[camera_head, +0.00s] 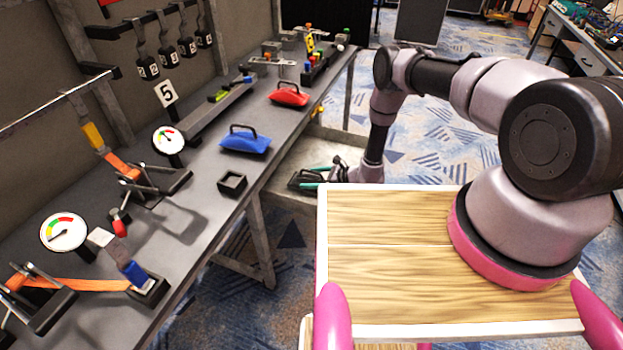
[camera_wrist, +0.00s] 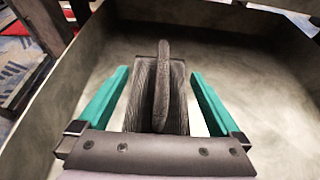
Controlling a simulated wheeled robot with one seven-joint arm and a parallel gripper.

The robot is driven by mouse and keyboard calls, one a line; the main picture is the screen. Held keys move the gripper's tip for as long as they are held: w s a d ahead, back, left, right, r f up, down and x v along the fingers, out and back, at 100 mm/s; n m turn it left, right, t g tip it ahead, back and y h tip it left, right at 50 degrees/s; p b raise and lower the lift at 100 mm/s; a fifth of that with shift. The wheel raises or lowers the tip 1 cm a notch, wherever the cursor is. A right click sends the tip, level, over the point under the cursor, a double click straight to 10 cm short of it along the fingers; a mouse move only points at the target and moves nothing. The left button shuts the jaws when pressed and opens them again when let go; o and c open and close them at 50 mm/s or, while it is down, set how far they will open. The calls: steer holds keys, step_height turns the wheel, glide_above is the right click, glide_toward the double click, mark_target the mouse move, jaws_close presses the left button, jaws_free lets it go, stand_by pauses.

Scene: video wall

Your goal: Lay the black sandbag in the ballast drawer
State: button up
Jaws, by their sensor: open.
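The black sandbag (camera_wrist: 143,95) with its raised handle lies inside the grey ballast drawer (camera_wrist: 255,75). It appears to rest on the drawer floor. My gripper (camera_wrist: 160,74) is open, with one teal finger on each side of the bag and a visible gap to each. In the head view the bag (camera_head: 301,182) is a small dark shape in the drawer (camera_head: 318,150) beneath the workbench edge, partly hidden by my gripper (camera_head: 322,174).
A blue sandbag (camera_head: 245,142) and a red sandbag (camera_head: 289,97) lie on the grey workbench above. A small black open box (camera_head: 232,183) stands near its front edge. The drawer walls rise around my gripper. A wooden top (camera_head: 385,265) covers the near side.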

steer(key=shift+r, duration=0.45)
steer(key=v, duration=1.2)
steer(key=w+a+r+n+g, duration=0.1)
steer(key=w+r+n, duration=0.2)
steer(key=r, duration=0.8)
steer(key=w+r+n+g, duration=0.2)
steer(key=r, duration=0.8)
step_height(320, 180, up, 18)
steer(key=s+d+n+g+h, duration=0.1)
steer(key=s+n+g, duration=0.1)
steer(key=n, duration=0.3)
steer(key=s+d+r+n+t+h, duration=0.1)
steer(key=s+d+r+n+h, duration=0.15)
steer(key=s+r, duration=0.5)
steer(key=s+d+r+n+t+h, duration=0.1)
steer(key=s+d+r+n+h, duration=0.25)
steer(key=r, duration=0.75)
steer(key=s+d+r+n+t+h, duration=0.1)
steer(key=s+d+r+t+h, duration=0.1)
steer(key=s+d+r, duration=0.2)
steer(key=s+d+r+t+h, duration=0.1)
steer(key=s+d+r+t, duration=0.2)
steer(key=s, duration=0.8)
steer(key=d+r, duration=0.2)
steer(key=d, duration=0.1)
steer(key=shift+d+n+t+h, duration=0.25)
steer(key=shift+n+t+h, duration=0.05)
steer(key=shift+n+h, duration=0.1)
